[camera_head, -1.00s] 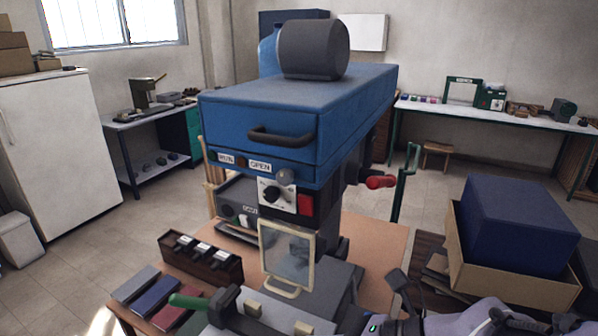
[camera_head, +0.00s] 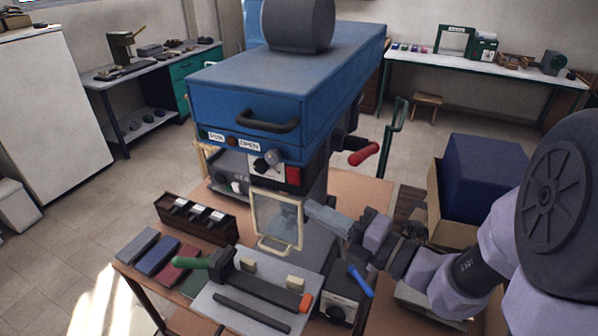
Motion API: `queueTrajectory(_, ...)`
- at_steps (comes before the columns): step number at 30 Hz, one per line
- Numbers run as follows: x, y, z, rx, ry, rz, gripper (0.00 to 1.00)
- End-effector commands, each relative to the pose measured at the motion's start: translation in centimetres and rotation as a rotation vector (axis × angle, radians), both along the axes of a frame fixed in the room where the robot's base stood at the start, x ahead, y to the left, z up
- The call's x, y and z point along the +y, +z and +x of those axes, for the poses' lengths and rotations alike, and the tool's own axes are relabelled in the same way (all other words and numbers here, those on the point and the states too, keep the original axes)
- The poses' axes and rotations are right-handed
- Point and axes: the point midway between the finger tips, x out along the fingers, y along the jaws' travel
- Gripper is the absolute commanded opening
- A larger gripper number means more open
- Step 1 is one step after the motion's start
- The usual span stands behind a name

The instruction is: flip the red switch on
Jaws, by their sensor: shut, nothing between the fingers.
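A small red block (camera_head: 293,175), which looks like the red switch, sits on the front control panel under the blue machine head (camera_head: 290,85), right of a dark knob (camera_head: 267,160). It is too small to tell its on or off position. My gripper (camera_head: 312,209) is shut and empty. It points left, below and slightly right of the red block, apart from it in the picture. Its tips are by the right edge of the clear framed guard (camera_head: 277,222); I cannot tell if they touch.
A red-handled lever (camera_head: 363,153) sticks out right of the machine. A dark rack (camera_head: 195,216) and several colored blocks stand left. A blue handle (camera_head: 360,280) is below my arm.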

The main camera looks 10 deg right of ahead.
Motion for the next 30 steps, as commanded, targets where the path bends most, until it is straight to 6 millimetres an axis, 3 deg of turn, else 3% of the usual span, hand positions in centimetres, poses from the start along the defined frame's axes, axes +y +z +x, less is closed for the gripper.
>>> queueTrajectory(9, 5.0, -0.1, 4.7, -0.002, 0.005, -0.002, 0.00)
queueTrajectory(18, 2.8, 0.7, 7.7, -0.002, 0.001, -0.002, 0.00)
queueTrajectory(30, 2.4, 1.0, 7.9, 0.004, 0.000, 0.001, 0.00)
